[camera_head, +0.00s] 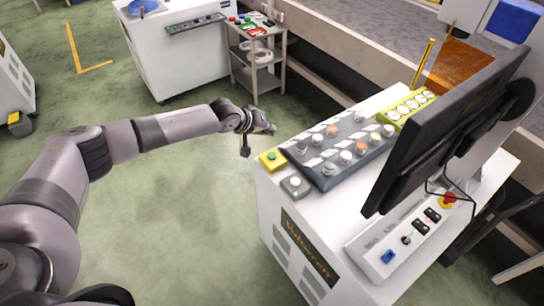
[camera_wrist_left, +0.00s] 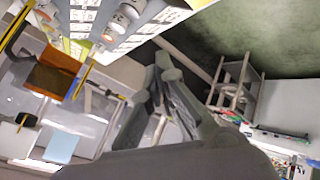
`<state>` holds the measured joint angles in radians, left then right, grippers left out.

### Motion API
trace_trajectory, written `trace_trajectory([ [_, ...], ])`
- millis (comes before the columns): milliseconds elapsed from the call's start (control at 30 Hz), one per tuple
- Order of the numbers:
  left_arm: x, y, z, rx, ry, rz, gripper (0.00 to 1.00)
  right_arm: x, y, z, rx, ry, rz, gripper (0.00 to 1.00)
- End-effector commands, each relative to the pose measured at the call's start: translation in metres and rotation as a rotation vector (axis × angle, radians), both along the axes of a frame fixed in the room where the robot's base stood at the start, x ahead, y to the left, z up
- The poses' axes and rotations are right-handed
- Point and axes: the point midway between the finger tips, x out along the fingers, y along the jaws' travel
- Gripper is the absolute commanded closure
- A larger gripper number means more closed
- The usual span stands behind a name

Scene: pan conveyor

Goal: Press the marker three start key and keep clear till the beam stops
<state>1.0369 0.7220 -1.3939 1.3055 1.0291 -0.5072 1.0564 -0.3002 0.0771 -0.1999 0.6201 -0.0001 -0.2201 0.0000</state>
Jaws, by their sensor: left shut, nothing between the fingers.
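A dark grey sloped panel (camera_head: 322,178) on the white console carries rows of round keys, white and orange, beside small labels too small to read, so I cannot tell which is the marker three start key. A yellow box with a green button (camera_head: 272,160) and a grey box with a white button (camera_head: 295,186) sit at the console's near left corner. My left gripper (camera_head: 270,128) is shut and empty, just beyond that corner and apart from the keys. In the left wrist view its fingers (camera_wrist_left: 164,68) meet, with keys (camera_wrist_left: 122,16) at the upper left. My right gripper is out of view.
A black monitor (camera_head: 450,120) hides the console's right part. A yellow strip with round dials (camera_head: 412,105) and a yellow post (camera_head: 424,65) stand behind the panel. A red emergency button (camera_head: 448,200) is at the front right.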

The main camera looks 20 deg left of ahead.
Motion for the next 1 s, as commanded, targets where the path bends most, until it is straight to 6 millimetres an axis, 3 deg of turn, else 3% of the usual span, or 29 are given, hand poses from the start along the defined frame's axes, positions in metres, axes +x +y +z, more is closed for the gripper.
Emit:
trace_trajectory([
  [400, 0.000, 0.000, -0.061, 0.001, -0.001, 0.000, 1.00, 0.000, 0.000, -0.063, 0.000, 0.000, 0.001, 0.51],
  [633, 0.000, 0.000, -0.078, -0.001, 0.000, -0.001, 1.00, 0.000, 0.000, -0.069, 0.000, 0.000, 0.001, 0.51],
  [1000, 0.000, 0.000, -0.078, 0.000, 0.000, 0.000, 1.00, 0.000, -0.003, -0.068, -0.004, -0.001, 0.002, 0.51],
])
